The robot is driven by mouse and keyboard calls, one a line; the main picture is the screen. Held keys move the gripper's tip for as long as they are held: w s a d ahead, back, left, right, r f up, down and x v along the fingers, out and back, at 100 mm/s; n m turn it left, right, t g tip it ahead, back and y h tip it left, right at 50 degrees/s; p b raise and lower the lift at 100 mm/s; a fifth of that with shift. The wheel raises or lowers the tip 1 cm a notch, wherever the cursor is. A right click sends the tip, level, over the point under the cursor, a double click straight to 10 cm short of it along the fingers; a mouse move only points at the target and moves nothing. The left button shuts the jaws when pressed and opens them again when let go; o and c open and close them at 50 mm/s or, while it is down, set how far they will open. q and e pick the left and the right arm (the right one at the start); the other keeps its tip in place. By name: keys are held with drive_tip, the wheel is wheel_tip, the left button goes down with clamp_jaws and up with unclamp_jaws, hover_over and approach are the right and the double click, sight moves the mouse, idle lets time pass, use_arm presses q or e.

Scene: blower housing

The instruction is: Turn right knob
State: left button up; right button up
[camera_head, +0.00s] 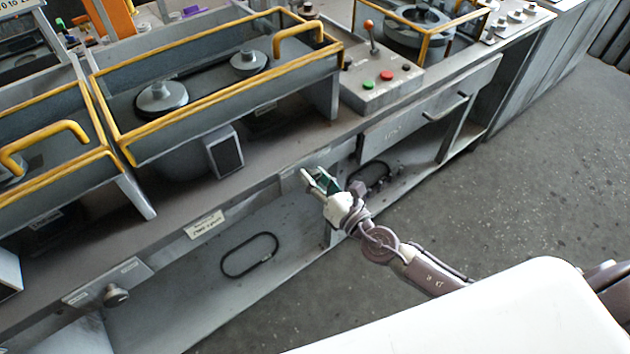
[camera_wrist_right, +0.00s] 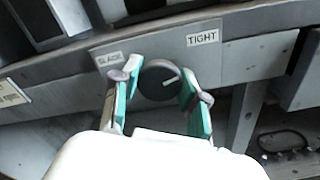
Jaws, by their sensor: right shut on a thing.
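The right knob (camera_wrist_right: 157,82) is a dark round dial with a pale pointer mark, set on a grey plate between a label at left that seems to read SLACK and a TIGHT label (camera_wrist_right: 202,38). The pale mark lies toward the dial's right side. My right gripper (camera_head: 313,180) reaches the bench's front edge. In the right wrist view my right gripper (camera_wrist_right: 161,86) has its green-padded fingers on both sides of the knob, shut on it. In the head view the knob is hidden behind the fingers. My left gripper is not in view.
Another knob (camera_head: 115,296) sits on a plate at the lower left. Yellow-railed housings (camera_head: 215,95) stand on the bench. A control box (camera_head: 378,88) has red and green buttons and a lever. Black belt loops (camera_head: 249,254) lie on the lower shelf. The floor at right is clear.

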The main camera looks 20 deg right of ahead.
drive_tip(key=shift+f+m+b, duration=0.1)
drive_tip(key=shift+m+b, duration=0.4)
drive_tip(key=shift+m, duration=1.7)
drive_tip(key=shift+b, duration=0.3)
drive_tip(key=o, duration=1.1)
drive_tip(key=shift+o, duration=0.2)
drive_tip(key=v, duration=1.2)
